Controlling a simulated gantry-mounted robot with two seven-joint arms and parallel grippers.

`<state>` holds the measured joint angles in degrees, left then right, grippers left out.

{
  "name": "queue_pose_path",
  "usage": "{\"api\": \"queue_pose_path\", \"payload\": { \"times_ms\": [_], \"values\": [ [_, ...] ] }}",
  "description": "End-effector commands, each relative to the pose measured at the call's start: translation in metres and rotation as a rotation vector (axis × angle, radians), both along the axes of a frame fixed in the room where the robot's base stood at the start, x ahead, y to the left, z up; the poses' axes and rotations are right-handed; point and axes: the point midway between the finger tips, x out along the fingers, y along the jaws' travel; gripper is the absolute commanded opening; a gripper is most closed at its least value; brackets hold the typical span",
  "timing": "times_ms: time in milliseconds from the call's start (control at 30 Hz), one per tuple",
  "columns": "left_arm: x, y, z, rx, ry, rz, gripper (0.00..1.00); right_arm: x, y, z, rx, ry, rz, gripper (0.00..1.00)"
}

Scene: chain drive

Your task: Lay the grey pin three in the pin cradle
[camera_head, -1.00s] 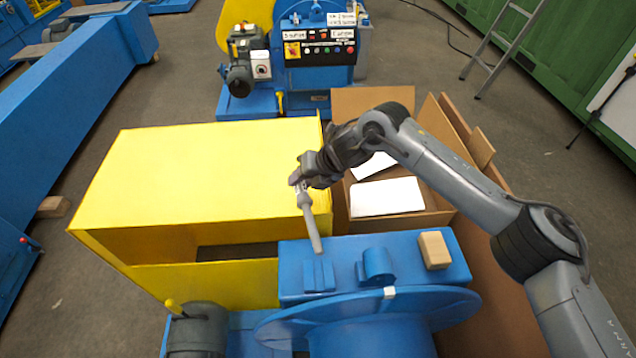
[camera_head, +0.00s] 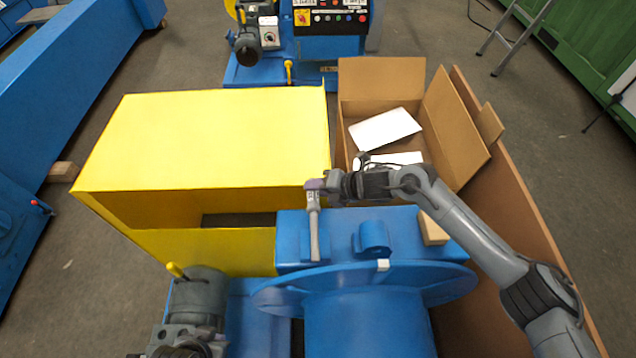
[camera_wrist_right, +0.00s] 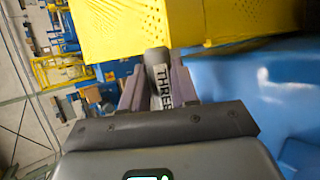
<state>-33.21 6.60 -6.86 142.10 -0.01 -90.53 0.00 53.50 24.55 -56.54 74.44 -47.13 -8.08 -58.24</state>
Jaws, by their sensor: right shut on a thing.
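The grey pin three (camera_head: 314,232) is held by its upper end in my right gripper (camera_head: 316,188). It hangs nearly upright in the head view, in front of the blue housing top (camera_head: 400,220). In the right wrist view the pin (camera_wrist_right: 160,78) shows a white label reading "THREE" between the two fingers (camera_wrist_right: 158,90).
A yellow guard (camera_head: 210,140) stands left of the housing. A blue lug (camera_head: 373,240) and a wooden block (camera_head: 433,229) sit to the right. A large blue drum (camera_head: 370,320) is in front. An open cardboard box (camera_head: 455,135) stands behind.

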Motion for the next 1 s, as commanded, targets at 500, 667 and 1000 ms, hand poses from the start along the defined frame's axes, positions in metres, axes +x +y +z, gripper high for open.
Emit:
{"api": "queue_pose_path", "payload": {
  "times_ms": [500, 667, 1000],
  "values": [
    [0.000, 0.002, -0.029, 0.008, 0.001, -0.006, 0.00, 0.000, 0.001, -0.040, 0.002, -0.001, 0.000, 0.00],
    [0.000, 0.002, -0.038, 0.010, 0.001, -0.006, 0.00, 0.001, 0.001, -0.054, 0.001, 0.000, -0.001, 0.00],
    [0.000, 0.002, -0.049, 0.007, 0.001, -0.005, 0.00, 0.001, 0.001, -0.067, 0.001, -0.001, 0.000, 0.00]
  ]
}}
